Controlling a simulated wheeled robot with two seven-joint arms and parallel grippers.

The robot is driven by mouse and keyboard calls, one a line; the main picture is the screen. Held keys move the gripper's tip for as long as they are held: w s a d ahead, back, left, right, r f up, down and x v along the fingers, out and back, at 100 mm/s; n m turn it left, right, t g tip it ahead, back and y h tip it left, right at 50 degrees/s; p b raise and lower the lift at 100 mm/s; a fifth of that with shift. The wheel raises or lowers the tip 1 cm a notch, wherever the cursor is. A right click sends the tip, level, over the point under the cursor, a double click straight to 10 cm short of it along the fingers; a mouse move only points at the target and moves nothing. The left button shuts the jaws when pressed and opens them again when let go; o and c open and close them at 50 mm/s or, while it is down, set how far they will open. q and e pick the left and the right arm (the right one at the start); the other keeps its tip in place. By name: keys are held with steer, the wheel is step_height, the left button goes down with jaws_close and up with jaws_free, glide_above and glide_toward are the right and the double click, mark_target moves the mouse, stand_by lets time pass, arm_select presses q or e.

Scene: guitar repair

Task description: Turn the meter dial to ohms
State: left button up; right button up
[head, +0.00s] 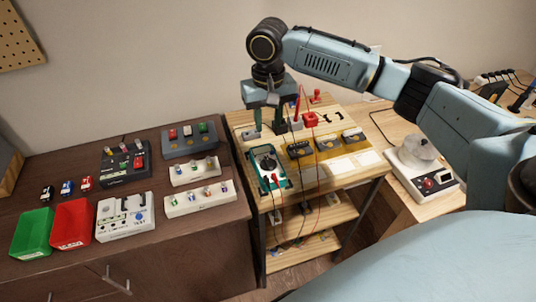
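The meter (279,183) is a green-cased multimeter lying on the light wooden bench top. Its round black dial (268,160) faces up, but its pointer and markings are too small to read. My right gripper (269,130) points down above the back part of the bench, behind the meter and apart from the dial. Its two fingers stand apart with nothing visible between them. My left gripper is not in view.
A red probe (298,103) stands upright behind the meter, close to my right gripper. Wires hang over the bench front. Dark boxes (327,142) sit right of the meter. A dark cabinet (185,245) with trays and switch boxes stands left.

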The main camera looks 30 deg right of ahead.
mark_target(268, 160)
step_height(268, 160, down, 13)
steer(key=shift+r+b, duration=0.1)
steer(key=shift+b, duration=0.4)
jaws_close()
